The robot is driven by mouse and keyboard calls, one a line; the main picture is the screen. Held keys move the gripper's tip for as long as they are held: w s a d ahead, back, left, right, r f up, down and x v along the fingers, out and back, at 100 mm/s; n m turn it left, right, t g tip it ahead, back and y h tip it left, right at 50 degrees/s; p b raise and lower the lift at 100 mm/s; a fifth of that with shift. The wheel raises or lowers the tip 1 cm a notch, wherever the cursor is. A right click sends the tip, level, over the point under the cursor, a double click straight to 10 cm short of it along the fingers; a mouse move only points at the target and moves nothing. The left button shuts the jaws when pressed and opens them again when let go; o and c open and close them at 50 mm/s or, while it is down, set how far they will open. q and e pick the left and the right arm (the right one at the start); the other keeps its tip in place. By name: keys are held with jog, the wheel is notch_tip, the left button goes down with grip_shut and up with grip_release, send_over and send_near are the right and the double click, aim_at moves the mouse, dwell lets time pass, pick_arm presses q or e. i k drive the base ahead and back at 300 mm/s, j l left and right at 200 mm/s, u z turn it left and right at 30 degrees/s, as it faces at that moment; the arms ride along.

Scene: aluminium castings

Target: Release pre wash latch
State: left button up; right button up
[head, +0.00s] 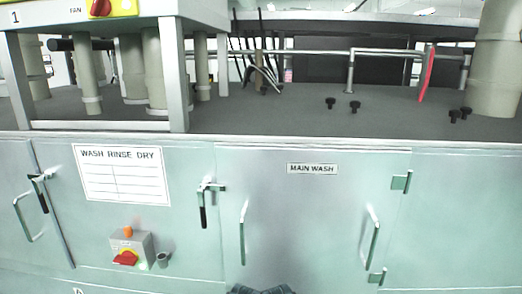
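Two latches with black levers show in the head view on the front of a pale green washing machine. One latch (207,202) sits at the left edge of the MAIN WASH panel (300,230), its black lever hanging down. The other latch (39,190) is at the far left by a panel seam, its lever slanting down to the right. No label reading pre wash is legible, so I cannot tell which latch bears that name.
Metal pull handles (243,232) stick out from the panels. A control box (131,250) with a red knob and orange button sits below the WASH RINSE DRY sign (123,175). Several black knobs (355,106) and a grey column (495,60) stand on the dark top.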

aim_at(36, 178)
jog(key=u, duration=1.5)
jog(key=i+j, duration=0.3)
jog(key=j, duration=0.2)
jog(key=i+j, duration=0.35)
jog(key=j, duration=0.2)
jog(key=i+j+u, duration=0.1)
jog(key=i+j, duration=0.2)
jog(key=j, duration=0.2)
